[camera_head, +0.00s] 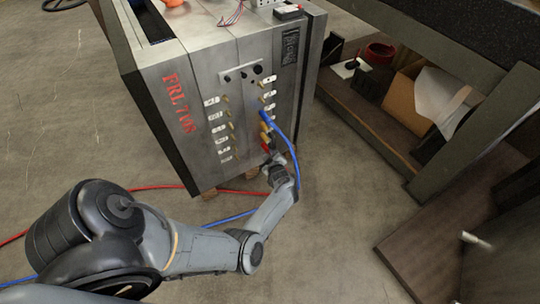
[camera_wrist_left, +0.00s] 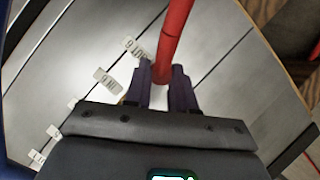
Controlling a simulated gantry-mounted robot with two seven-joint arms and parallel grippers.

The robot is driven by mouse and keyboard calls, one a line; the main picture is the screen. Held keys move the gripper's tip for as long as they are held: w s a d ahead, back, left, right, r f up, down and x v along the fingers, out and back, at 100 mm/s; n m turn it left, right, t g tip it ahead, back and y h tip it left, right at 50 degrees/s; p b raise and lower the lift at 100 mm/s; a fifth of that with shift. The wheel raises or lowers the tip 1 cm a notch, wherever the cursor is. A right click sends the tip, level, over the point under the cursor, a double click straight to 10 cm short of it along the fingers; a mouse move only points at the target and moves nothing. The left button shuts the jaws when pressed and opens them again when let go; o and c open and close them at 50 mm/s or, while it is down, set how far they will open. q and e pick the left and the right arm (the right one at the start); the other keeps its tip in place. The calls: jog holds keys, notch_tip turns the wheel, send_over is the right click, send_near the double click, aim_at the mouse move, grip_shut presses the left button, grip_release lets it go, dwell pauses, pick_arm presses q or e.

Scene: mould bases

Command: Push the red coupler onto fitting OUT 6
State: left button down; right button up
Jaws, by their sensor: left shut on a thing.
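The mould base (camera_head: 180,110) is a grey metal block marked "PRL 710S", with two columns of brass fittings and white labels on its front face. My left gripper (camera_head: 268,149) is at the low end of the right column, close to the face. It is shut on the red coupler, of which a little red shows in the head view (camera_head: 265,146). In the left wrist view the red hose (camera_wrist_left: 174,35) runs up from between the fingers (camera_wrist_left: 162,80). Fitting OUT 6 is hidden by the gripper and coupler; I cannot tell whether they touch. My right gripper is not in view.
A blue hose (camera_head: 281,130) joins the right column just above my gripper and hangs down past my wrist. A red hose (camera_head: 160,187) lies on the floor. A workbench (camera_head: 445,125) with a cluttered shelf stands to the right. Floor in front is mostly clear.

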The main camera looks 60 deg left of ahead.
pick_arm(q)
jog(key=shift+a, duration=0.1)
jog(key=shift+c, duration=2.4)
grip_release()
jog(key=shift+a, duration=0.15)
jog(key=shift+r, duration=0.1)
jog(key=p+v, duration=0.5)
jog(key=v, duration=0.2)
